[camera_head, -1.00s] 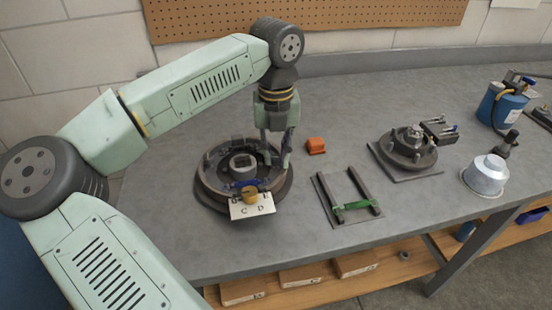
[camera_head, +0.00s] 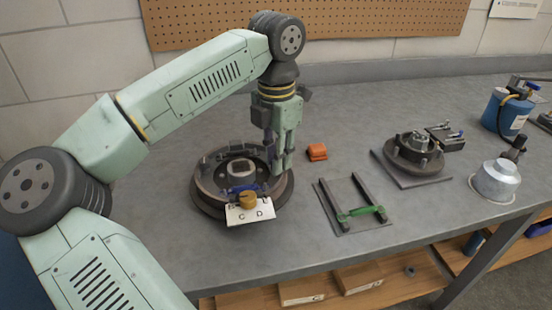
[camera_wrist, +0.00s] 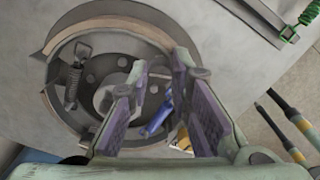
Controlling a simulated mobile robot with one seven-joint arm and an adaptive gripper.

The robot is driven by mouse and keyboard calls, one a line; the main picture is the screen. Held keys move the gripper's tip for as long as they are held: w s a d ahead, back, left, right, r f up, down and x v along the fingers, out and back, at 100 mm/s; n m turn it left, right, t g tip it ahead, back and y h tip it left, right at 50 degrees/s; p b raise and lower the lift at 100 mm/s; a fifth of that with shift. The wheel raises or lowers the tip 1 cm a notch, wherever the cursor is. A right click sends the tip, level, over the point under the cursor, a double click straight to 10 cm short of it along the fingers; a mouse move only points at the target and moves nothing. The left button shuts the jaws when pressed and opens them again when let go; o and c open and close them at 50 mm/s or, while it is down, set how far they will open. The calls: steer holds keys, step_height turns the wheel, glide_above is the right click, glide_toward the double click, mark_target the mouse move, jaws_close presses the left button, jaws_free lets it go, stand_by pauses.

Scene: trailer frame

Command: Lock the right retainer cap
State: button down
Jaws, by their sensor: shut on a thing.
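A round brake assembly (camera_head: 204,203) lies on the bench, with curved brake shoes (camera_wrist: 100,22) around a grey backing plate. My gripper (camera_head: 278,168) points down over its right side. In the wrist view its two purple-padded fingers (camera_wrist: 162,72) reach down at the shoe's inner edge, closed around a small grey part. This seems to be the right retainer cap, mostly hidden by the fingers; I cannot tell its seating or its turn. A spring-loaded retainer (camera_wrist: 72,82) stands on the opposite shoe. A blue part (camera_wrist: 158,115) lies between the shoes near the bottom.
A card with letters and a brass knob (camera_head: 248,200) sit at the assembly's front. An orange block (camera_head: 317,152) lies to the right. Beyond are a frame with a green spring (camera_head: 360,211), a hub assembly (camera_head: 413,155) and a silver cap (camera_head: 494,180). Bare bench separates them.

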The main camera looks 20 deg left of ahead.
steer(key=shift+m, duration=1.7)
steer(key=c, duration=1.4)
jaws_free()
steer(key=shift+c, duration=0.2)
steer(key=shift+r, duration=0.1)
step_height(320, 180, up, 12)
